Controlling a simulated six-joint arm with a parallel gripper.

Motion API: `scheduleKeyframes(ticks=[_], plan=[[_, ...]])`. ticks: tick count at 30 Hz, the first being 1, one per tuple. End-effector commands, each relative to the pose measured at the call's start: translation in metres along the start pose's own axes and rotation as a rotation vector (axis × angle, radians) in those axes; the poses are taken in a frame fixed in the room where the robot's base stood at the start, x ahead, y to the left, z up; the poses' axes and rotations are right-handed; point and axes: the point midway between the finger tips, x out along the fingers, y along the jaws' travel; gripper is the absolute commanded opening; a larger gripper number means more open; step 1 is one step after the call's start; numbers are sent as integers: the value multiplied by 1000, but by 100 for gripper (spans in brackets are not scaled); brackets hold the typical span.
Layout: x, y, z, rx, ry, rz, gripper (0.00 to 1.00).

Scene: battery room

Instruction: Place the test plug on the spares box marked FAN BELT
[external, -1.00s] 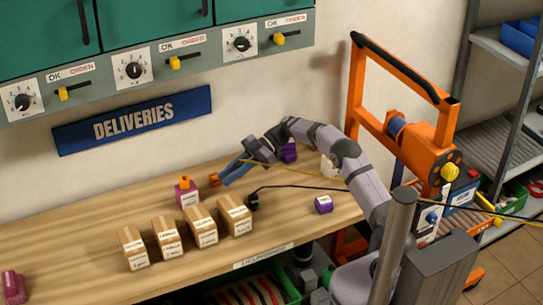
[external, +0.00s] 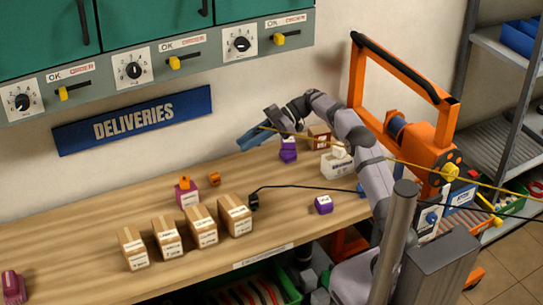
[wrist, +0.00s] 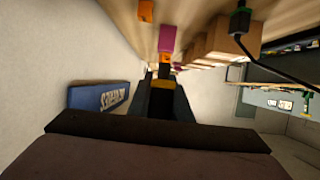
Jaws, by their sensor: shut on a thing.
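My gripper (external: 246,142) is raised above the back of the bench, shut on a small yellow-and-dark plug (wrist: 162,84). The plug is mostly hidden between the fingers; a yellow cable (external: 400,160) runs from the gripper to the right. I take this as the test plug. A black plug (external: 254,201) on a black cable lies on the bench; its green end shows in the wrist view (wrist: 240,20). Several cardboard boxes (external: 204,228) stand in a row at the front left, below and apart from my gripper. Their labels are too small to read, so I cannot tell which is FAN BELT.
A magenta box (external: 187,198) with an orange piece on top stands behind the row. A loose orange piece (external: 214,178) lies beside it. Purple boxes (external: 323,205), a white box (external: 337,165) and a brown box (external: 320,138) stand to the right. The orange frame (external: 440,150) stands beyond the bench.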

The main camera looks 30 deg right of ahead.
Motion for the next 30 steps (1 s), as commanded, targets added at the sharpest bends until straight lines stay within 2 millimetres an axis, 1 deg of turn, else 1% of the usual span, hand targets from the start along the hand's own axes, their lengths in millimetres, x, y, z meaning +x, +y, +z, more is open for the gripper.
scheduleKeyframes(ticks=[1,2,3,5,6,8,9,10,13,14,15,17,20,24,27,30], plan=[[-28,6,-9,12,0,38,0],[-42,9,-12,22,0,58,0],[-62,12,-14,34,0,86,0],[-91,15,-18,54,0,131,0],[-110,16,-20,66,0,163,0],[-137,18,-23,89,0,216,0],[-154,21,-23,109,0,261,0],[-166,24,-22,124,0,297,0],[-203,38,-17,185,1,438,0],[-209,43,-13,203,1,479,0],[-220,50,-7,228,0,537,0],[-226,59,2,257,0,606,0],[-232,74,22,303,1,711,0],[-248,91,52,363,0,854,0],[-262,102,66,397,1,942,0],[-275,110,75,421,1,1006,0]])
